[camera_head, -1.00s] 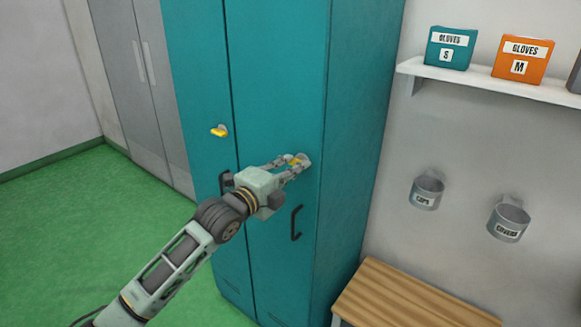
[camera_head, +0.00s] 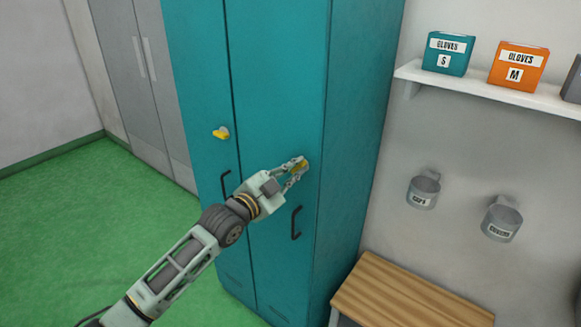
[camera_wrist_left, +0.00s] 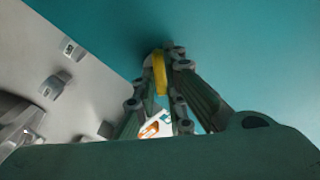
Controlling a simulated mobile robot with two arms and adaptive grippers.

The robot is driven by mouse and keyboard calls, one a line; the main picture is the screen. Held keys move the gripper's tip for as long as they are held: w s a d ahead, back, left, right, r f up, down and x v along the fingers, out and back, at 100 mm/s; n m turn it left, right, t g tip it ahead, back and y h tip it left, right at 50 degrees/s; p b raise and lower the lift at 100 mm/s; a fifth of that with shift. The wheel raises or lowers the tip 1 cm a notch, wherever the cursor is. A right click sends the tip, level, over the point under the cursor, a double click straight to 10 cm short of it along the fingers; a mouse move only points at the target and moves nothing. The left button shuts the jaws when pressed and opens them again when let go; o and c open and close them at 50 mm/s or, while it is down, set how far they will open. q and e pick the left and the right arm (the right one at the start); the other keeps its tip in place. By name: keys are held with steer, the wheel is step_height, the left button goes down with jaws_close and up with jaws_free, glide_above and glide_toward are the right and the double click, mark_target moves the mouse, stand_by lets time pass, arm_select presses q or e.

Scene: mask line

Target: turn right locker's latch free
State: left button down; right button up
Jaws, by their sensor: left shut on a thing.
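The teal locker (camera_head: 270,110) has two doors, each with a yellow latch and a black handle. My left gripper (camera_head: 297,169) is at the right door, its fingers shut on the right latch (camera_head: 303,164). In the left wrist view the yellow right latch (camera_wrist_left: 160,74) stands between the fingertips (camera_wrist_left: 164,68). The left door's yellow latch (camera_head: 221,132) is free of any gripper. The right door's black handle (camera_head: 296,222) is below my gripper; the left handle (camera_head: 225,183) is partly beside my arm. The right door looks closed. My right gripper is not in view.
A wooden bench (camera_head: 405,295) stands at the lower right. A wall shelf (camera_head: 490,90) holds a teal glove box (camera_head: 447,54) and an orange one (camera_head: 517,66). Two grey wall cups (camera_head: 424,190) hang below. Grey cabinets (camera_head: 135,80) stand at the left; the green floor (camera_head: 60,230) is clear.

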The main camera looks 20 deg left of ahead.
arm_select(q)
steer(key=n+p, duration=0.1)
steer(key=n, duration=0.4)
steer(key=r+n+p, duration=0.1)
steer(key=n, duration=0.1)
steer(key=shift+a+n+p, duration=0.1)
steer(key=shift+n+p, duration=0.2)
steer(key=shift+n, duration=0.1)
stand_by(0.4)
steer(key=c, duration=1.8)
jaws_free()
steer(key=shift+f, duration=0.3)
